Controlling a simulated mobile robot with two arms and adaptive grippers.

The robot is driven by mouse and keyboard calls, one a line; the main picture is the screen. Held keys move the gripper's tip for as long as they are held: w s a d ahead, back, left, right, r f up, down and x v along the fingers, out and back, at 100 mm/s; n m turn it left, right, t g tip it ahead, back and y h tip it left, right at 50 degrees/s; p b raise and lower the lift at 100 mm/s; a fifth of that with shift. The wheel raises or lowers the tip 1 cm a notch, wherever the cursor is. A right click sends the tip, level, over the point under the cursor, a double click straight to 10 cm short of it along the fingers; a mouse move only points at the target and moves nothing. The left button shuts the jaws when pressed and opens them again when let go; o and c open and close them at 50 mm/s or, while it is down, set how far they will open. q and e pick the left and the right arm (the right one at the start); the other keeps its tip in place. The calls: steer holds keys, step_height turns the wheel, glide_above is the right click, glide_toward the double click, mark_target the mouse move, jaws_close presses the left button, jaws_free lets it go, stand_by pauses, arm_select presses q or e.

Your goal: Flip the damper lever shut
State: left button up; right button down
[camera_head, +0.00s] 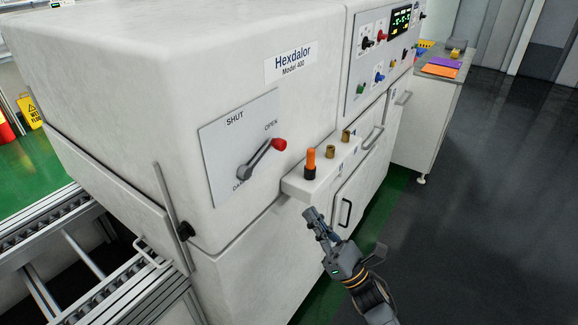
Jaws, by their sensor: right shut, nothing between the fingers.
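The damper lever (258,160) sits on a light plate (222,149) on the front of the white machine. It is a dark arm with a red knob at its end, and it slants up to the right toward the OPEN mark. The SHUT mark is at the plate's upper left. My right gripper (314,216) is shut and empty. It is below and to the right of the lever, apart from it, just under the small shelf. My left gripper is not in view.
A shelf (300,186) with an orange-topped item (310,163) and brass fittings (331,152) juts out between my right gripper and the lever. A control panel (384,55) is at upper right. A roller conveyor (80,255) is at lower left. Dark floor at right is clear.

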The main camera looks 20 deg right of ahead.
steer(key=s+d+r+p+x, duration=0.1)
steer(key=r+p+x, duration=0.1)
steer(key=p+x, duration=0.5)
steer(key=x, duration=0.5)
steer(key=shift+r, duration=0.25)
steer(key=shift+w, duration=0.15)
